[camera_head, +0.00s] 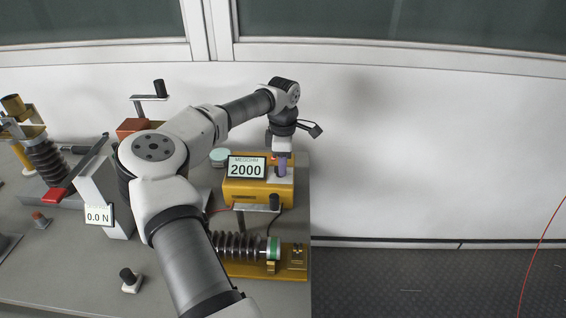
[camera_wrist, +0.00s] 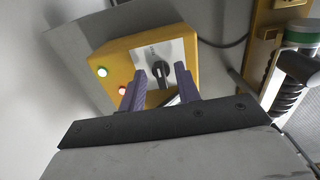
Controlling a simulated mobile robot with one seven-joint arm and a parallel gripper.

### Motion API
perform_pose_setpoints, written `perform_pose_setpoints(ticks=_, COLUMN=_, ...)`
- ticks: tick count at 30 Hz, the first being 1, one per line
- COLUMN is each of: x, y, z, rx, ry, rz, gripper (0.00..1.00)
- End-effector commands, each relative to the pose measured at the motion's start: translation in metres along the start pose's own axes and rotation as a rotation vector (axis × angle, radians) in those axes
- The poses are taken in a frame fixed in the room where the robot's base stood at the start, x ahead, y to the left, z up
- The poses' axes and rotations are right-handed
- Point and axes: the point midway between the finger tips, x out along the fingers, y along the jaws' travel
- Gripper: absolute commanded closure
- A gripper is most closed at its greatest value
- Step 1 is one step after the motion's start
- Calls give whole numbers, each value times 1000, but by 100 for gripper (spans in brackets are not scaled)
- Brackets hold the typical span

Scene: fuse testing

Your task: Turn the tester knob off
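The tester (camera_head: 240,190) is a yellow box on the bench with a display reading MEGOHM 2000. In the wrist view its yellow face (camera_wrist: 112,55) carries a white panel with a black knob (camera_wrist: 158,76), a whitish-green light (camera_wrist: 102,72) and a red light (camera_wrist: 122,90). My gripper (camera_head: 283,168) points down over the right part of the tester, where it hides the knob in the head view. In the wrist view its purple fingers (camera_wrist: 160,70) are apart, one on each side of the knob, with visible gaps.
A ribbed insulator (camera_head: 240,246) on a yellow base lies in front of the tester, with a black-handled crank (camera_head: 274,203) between. A force gauge reading 0.0 N (camera_head: 98,214) stands to the left. The bench's right edge is close to the tester.

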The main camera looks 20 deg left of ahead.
Motion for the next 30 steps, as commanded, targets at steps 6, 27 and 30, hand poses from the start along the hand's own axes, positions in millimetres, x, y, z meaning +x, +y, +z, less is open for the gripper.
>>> perform_pose_setpoints(ticks=6, x=6, y=0, z=0, rx=1, ry=1, rz=1, gripper=67)
perform_pose_setpoints(ticks=27, x=5, y=0, z=0, rx=-10, ry=0, rz=0, gripper=100)
perform_pose_setpoints(ticks=30, x=5, y=0, z=0, rx=-35, ry=0, rz=0, gripper=100)
